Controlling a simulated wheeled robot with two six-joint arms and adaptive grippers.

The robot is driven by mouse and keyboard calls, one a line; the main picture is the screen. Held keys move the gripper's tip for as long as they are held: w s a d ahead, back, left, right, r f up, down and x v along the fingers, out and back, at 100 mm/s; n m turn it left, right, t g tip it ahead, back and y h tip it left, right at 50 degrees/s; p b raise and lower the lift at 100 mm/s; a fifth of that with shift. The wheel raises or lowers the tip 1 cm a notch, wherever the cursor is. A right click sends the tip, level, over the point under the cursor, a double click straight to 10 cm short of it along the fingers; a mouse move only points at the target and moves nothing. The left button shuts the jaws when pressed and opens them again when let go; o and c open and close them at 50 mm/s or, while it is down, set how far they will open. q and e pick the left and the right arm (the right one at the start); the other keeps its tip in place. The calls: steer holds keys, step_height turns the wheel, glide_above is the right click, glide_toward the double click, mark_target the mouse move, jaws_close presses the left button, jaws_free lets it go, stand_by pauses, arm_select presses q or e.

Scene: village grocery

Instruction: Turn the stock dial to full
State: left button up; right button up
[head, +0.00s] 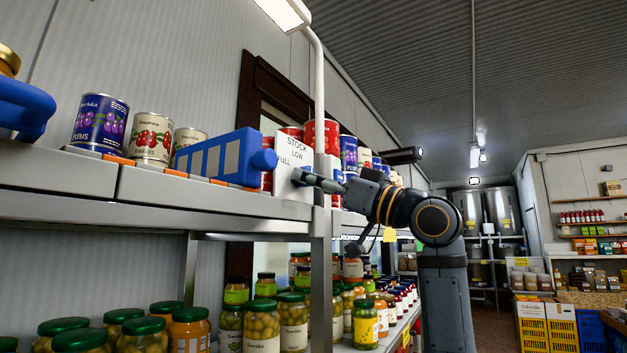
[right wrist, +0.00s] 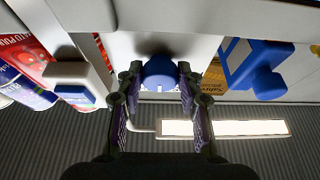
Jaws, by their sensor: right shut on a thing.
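The stock dial's white panel (head: 290,152) stands on the upper shelf, with the printed words STOCK, LOW and FULL facing the aisle. In the right wrist view the dial's round blue knob (right wrist: 160,72) sits between the two fingers of my right gripper (right wrist: 160,90). In the head view my right gripper (head: 303,178) reaches in from the right and its fingertips are at the panel's lower front. I cannot tell which word the knob points to. My left gripper is not in view.
A blue fixture with a rounded end (head: 225,158) stands close left of the panel. Cans (head: 152,137) line the upper shelf (head: 220,200). Jars (head: 262,325) fill the shelf below. A grey post (head: 321,240) rises beside the panel. The aisle is open at right.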

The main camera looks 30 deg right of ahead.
steer(key=shift+r+n, duration=0.1)
steer(key=shift+n, duration=0.2)
steer(key=shift+w+d+r+n+g+y+p, duration=0.1)
steer(key=shift+n+g+y+p, duration=0.8)
steer(key=shift+n, duration=1.65)
steer(key=shift+w+d+r+n+g+y+p, duration=0.1)
steer(key=shift+n+g+y+p, duration=0.25)
steer(key=shift+n+g+p, duration=1.55)
steer(key=shift+d+n+g+y+p, duration=0.1)
steer(key=shift+n+g+y+p, duration=0.4)
steer(key=shift+n, duration=2.65)
steer(key=shift+f, duration=0.1)
steer(key=o, duration=1.2)
